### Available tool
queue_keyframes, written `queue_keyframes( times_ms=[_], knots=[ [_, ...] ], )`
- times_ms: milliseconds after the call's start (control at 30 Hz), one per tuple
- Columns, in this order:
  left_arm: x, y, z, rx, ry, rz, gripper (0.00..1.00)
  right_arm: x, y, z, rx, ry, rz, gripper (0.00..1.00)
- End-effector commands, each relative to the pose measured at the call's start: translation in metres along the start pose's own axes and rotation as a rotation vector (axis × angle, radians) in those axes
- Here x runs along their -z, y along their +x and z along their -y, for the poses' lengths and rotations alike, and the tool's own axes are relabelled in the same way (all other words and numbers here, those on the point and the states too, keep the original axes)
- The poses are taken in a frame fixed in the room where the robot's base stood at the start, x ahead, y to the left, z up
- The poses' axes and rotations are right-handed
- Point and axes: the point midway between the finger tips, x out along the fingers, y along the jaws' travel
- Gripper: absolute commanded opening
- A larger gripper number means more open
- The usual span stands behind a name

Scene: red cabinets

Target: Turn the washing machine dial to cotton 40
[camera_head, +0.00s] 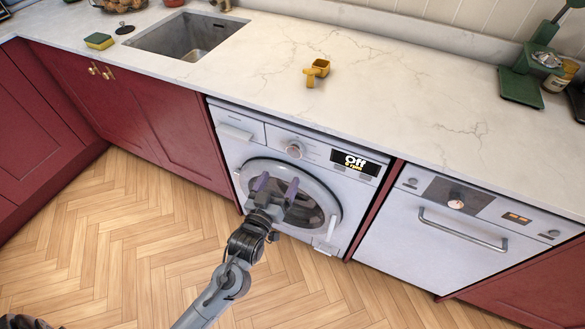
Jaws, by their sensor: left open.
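The white washing machine (255,138) stands under the counter, left of the dishwasher-like appliance. Its round dial (294,150) is on the top panel, left of the black display (355,162), which reads "Off" in white with a smaller yellow line below. My left gripper (276,183) is in front of the machine's round door (325,200). Its two purple-tipped fingers point up and are spread apart, with nothing seen between them. The fingertips appear below the dial, apart from it. The gripper hides part of the door. My right gripper is not clearly visible.
A white built-in appliance (440,250) with a bar handle stands at the right. The wood floor (130,240) in front is clear.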

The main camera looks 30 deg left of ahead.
Motion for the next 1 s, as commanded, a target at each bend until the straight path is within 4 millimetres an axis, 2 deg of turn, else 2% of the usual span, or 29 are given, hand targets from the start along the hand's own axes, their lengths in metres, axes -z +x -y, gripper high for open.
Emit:
queue_keyframes(
  times_ms=[33,267,700,1000],
  knots=[
    [-0.007,0.001,0.001,-0.001,-0.001,-0.004,0.87,-0.003,0.008,0.000,0.000,0.000,-0.001,0.43],
    [-0.008,0.015,0.001,-0.003,-0.002,-0.011,0.87,-0.005,0.015,0.001,0.002,0.002,-0.002,0.43],
    [-0.008,0.082,0.001,-0.002,-0.001,-0.010,0.87,-0.011,0.038,0.004,0.007,0.010,-0.004,0.43],
    [-0.007,0.108,0.001,-0.002,-0.002,-0.008,0.87,-0.014,0.046,0.004,0.007,0.009,-0.003,0.43]
  ],
)
